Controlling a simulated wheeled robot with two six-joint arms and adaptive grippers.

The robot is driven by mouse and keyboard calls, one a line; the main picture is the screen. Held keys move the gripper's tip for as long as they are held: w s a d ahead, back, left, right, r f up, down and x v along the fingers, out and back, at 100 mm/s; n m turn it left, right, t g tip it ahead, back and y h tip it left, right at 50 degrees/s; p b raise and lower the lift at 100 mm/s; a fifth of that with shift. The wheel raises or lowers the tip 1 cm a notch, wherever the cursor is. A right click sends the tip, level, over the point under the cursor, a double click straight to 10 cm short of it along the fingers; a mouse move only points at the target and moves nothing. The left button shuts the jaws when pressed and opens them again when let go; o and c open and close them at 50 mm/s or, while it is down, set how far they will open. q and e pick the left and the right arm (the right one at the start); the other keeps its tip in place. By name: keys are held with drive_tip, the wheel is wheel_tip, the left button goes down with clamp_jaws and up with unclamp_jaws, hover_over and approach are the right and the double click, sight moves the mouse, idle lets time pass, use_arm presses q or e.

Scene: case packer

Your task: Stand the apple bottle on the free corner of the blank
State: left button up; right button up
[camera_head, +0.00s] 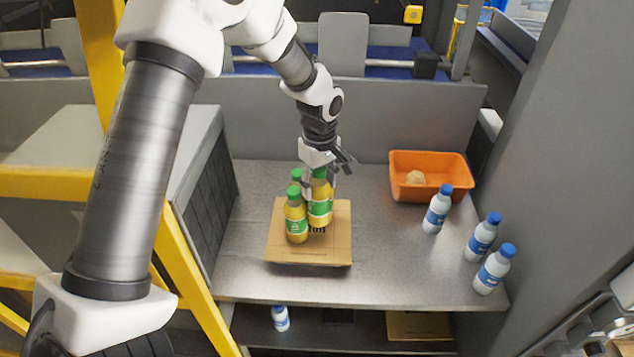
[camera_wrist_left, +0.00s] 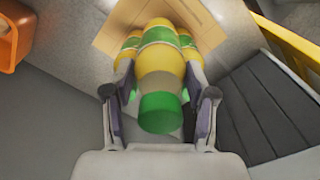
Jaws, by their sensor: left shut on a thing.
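The apple bottle (camera_head: 320,207), yellow with a green label and green cap, is upright in my left gripper (camera_head: 321,183). The gripper is shut on its upper part from above; the bottle also shows in the left wrist view (camera_wrist_left: 160,65). It is over the cardboard blank (camera_head: 334,251); whether its base touches the blank I cannot tell. Two similar bottles stand on the blank, one at the front left (camera_head: 296,222) and one behind it (camera_head: 296,177), partly hidden. The front right part of the blank is bare. My right gripper is not in view.
An orange bin (camera_head: 430,193) with a round tan thing inside stands at the back right. Three white bottles with blue caps (camera_head: 437,210) stand along the right of the grey table (camera_head: 390,270). A lower shelf holds another white bottle (camera_head: 280,318).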

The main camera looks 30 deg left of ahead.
use_arm(q)
wheel_tip(320, 180, down, 6)
drive_tip(key=b, duration=0.3)
drive_tip(key=shift+w+d+b, duration=0.25)
drive_tip(key=shift+d+b, duration=0.05)
drive_tip(key=shift+d, duration=0.15)
drive_tip(key=shift+a+f, duration=0.1)
drive_tip(key=shift+f, duration=0.35)
drive_tip(key=o, duration=1.5)
